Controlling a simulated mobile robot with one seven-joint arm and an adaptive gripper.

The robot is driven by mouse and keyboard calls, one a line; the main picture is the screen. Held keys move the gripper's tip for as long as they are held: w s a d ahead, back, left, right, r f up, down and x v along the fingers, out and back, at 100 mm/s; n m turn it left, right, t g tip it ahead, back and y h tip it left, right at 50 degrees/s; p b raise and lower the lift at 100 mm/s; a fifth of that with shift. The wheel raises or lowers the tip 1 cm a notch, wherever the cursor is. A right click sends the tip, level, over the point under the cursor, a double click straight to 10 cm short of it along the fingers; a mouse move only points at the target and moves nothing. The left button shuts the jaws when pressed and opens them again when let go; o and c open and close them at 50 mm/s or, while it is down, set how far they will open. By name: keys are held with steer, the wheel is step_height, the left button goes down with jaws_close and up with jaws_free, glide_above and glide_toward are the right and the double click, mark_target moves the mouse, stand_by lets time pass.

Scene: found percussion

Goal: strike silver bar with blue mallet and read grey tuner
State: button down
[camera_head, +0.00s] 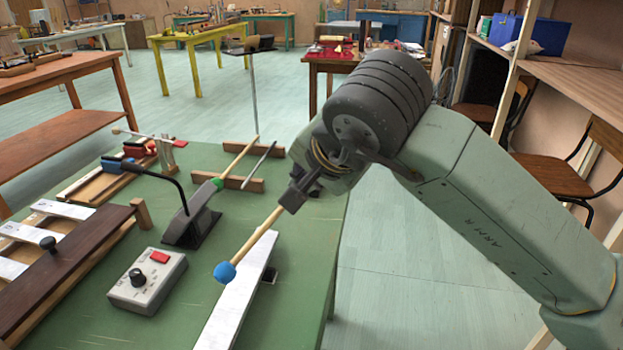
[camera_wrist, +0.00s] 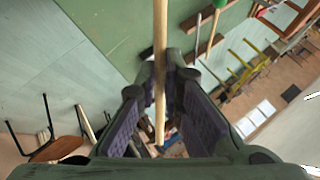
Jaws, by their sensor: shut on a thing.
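My gripper (camera_head: 293,197) is shut on the wooden handle of the blue mallet, whose shaft (camera_wrist: 160,45) runs between the fingers in the wrist view. The mallet slants down to the left, and its round blue head (camera_head: 225,272) is at the left edge of the silver bar (camera_head: 238,300) in the head view. I cannot tell whether head and bar touch. The wrist view does not show the head. A grey box (camera_head: 148,283) with a black knob and red button stands left of the bar; it may be the tuner. No reading is legible.
A black gooseneck stand (camera_head: 190,225) rises behind the box. Pale bars on a wooden frame (camera_head: 75,262) fill the left. Floor is open right of the green table (camera_head: 310,240).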

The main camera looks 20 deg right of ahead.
steer(key=r, duration=0.1)
steer(key=a+r+h, duration=0.1)
steer(key=shift+s+r+n+t, duration=0.2)
steer(key=shift+r+n+t, duration=0.1)
steer(key=shift+r, duration=0.05)
stand_by(1.7)
steer(key=shift+w+d+f+m+g+y+p, duration=0.2)
steer(key=shift+d+m+g+y+p, duration=0.05)
steer(key=shift+d+y, duration=0.15)
steer(key=shift+w+d+f+m+g+y+p, duration=0.2)
steer(key=shift+d+m+g+y, duration=0.1)
steer(key=shift+d, duration=0.1)
